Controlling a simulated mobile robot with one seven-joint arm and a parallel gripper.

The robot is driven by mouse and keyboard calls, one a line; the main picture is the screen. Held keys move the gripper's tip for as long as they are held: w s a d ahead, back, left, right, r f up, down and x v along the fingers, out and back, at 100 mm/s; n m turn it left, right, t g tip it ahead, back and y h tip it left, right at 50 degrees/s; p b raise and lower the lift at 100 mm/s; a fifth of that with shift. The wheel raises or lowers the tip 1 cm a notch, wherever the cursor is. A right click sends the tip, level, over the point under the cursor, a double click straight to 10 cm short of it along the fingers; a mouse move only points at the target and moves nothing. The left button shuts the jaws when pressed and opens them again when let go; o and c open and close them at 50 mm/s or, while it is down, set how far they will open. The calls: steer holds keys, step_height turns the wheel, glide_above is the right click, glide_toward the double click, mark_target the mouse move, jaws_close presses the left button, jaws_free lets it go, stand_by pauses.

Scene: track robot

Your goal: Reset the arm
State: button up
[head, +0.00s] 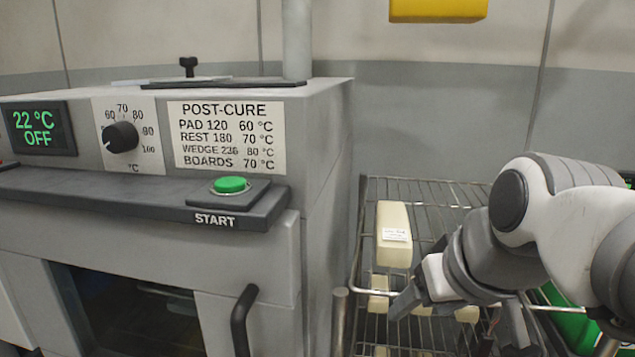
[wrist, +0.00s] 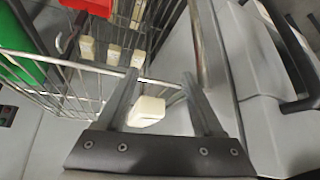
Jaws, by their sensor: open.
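My arm reaches in from the right in the head view, its wrist (head: 470,270) low over a wire rack (head: 440,190) beside the grey oven. In the wrist view my gripper (wrist: 160,76) is open, its two fingers spread apart. A cream block (wrist: 147,111) shows between the fingers, with a gap on either side; I cannot tell how far below them it lies. In the head view a tall cream block (head: 394,235) with a white label stands on the rack, left of my wrist. The fingertips are hard to make out there.
The oven (head: 320,130) fills the left, its display (head: 38,128) reading 22 °C OFF, with a knob (head: 120,137), green START button (head: 230,185) and door handle (head: 243,318). Smaller cream blocks (head: 378,295) lie lower in the rack. A green bin (head: 572,322) is right; a yellow object (head: 438,8) hangs above.

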steer(key=s+f+m+g+h+p, duration=0.1)
steer(key=s+f, duration=0.4)
steer(key=f, duration=0.1)
step_height(320, 180, up, 20)
steer(key=p, duration=2)
steer(key=shift+d+f, duration=0.2)
steer(key=shift+d, duration=0.15)
